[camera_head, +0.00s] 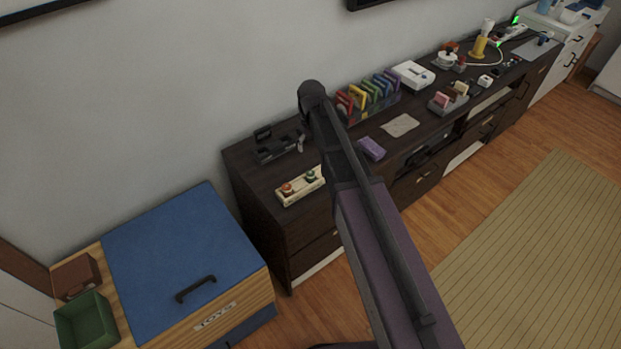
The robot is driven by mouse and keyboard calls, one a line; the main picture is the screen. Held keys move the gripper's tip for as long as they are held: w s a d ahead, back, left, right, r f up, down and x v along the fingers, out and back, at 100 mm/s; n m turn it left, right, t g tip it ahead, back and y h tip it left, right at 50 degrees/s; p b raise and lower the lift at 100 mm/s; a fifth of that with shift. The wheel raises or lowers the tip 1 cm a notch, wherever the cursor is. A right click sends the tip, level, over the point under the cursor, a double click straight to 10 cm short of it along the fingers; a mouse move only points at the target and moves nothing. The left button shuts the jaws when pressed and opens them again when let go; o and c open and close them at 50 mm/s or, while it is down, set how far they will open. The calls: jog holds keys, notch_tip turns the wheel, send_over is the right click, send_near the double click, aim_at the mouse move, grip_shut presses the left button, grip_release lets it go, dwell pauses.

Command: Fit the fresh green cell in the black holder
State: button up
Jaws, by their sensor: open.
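A black holder-like item (278,148) sits at the left end of the dark cabinet top, near the wall. It is too small to tell what is inside it. In front of it is a pale wooden tray (291,197) with two small round items. The left one is orange-red (287,188), and the right one is greenish (310,175). The greenish item may be the green cell, but I cannot tell for sure. My arm crosses the middle of the view, just right of the tray. My gripper is not visible.
The dark cabinet (262,197) also bears a purple box (371,149), a beige cloth (400,125), a row of coloured items (368,95) and a white box (413,75). A blue-lidded toy chest (180,250) with a green bin (86,322) stands at left. A mat (540,260) covers the floor at right.

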aim_at(311, 173)
notch_tip(311, 173, down, 9)
jog(key=b, duration=0.8)
jog(key=shift+r+b, duration=0.2)
jog(key=shift+b, duration=0.1)
jog(key=shift+f, duration=0.15)
notch_tip(311, 173, down, 5)
jog(key=b, duration=0.5)
jog(key=shift+s+a, duration=0.1)
jog(key=shift+s, duration=0.05)
dwell(0.8)
grip_shut()
